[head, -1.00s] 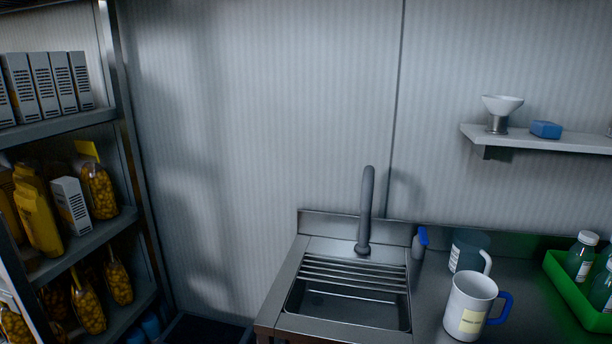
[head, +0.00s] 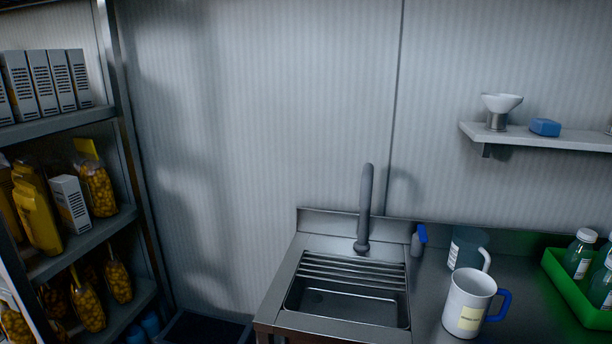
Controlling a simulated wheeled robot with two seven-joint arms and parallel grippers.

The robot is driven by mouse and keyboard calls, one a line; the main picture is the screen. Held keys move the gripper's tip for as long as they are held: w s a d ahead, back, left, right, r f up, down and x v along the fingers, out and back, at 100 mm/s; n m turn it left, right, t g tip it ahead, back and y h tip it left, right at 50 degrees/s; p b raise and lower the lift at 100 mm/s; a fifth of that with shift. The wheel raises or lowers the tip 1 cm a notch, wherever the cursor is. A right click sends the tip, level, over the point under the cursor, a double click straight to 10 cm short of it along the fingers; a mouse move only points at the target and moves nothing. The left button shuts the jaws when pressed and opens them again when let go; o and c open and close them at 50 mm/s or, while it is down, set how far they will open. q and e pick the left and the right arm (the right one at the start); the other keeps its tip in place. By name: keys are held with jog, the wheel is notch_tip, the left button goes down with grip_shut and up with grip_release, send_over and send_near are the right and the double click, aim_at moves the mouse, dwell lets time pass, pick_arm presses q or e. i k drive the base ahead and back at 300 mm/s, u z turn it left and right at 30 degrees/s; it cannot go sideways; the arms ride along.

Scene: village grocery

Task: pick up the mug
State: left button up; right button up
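A white mug (head: 464,303) with a blue handle and a pale yellow label stands upright on the metal counter, right of the sink. Its handle points right. Behind it stands a second, mug-like vessel (head: 462,250), bluish-grey with a white handle and a label, partly hidden by the white mug. Neither of my grippers is in the head view.
The sink (head: 345,302) with its tall tap (head: 365,210) is left of the mug. A small blue-topped bottle (head: 418,240) stands behind. A green crate (head: 573,291) with bottles is at right. A wall shelf (head: 560,139) hangs above. Stocked shelving (head: 75,249) is at left.

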aim_at(472, 293)
jog(key=z, duration=0.75)
jog(key=k, duration=0.25)
jog(key=z, duration=0.2)
